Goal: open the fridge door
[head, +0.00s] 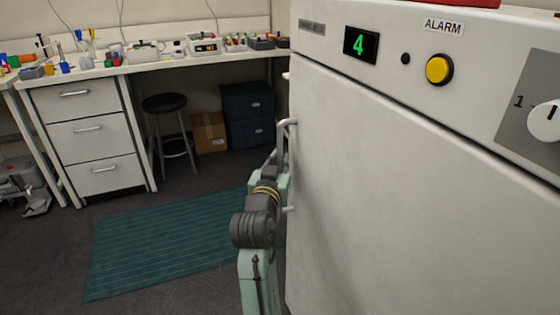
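The white fridge (400,190) fills the right side of the head view. Its door (380,180) looks shut, with its face flush under the control panel. A pale vertical handle (285,122) stands out from the door's left edge. My arm reaches up from the bottom centre to the handle, and my gripper (277,160) is at the handle's height, close beside it. The gripper is small and seen from behind. The fingers are partly hidden by the wrist, so I cannot tell if they touch or close around the handle.
The fridge's panel has a green "4" display (361,46), a yellow alarm button (439,69) and a dial (545,122). A cluttered bench (140,66), a drawer unit (92,140), a stool (165,104) and boxes (248,115) stand behind. A green mat (150,245) lies on open floor at left.

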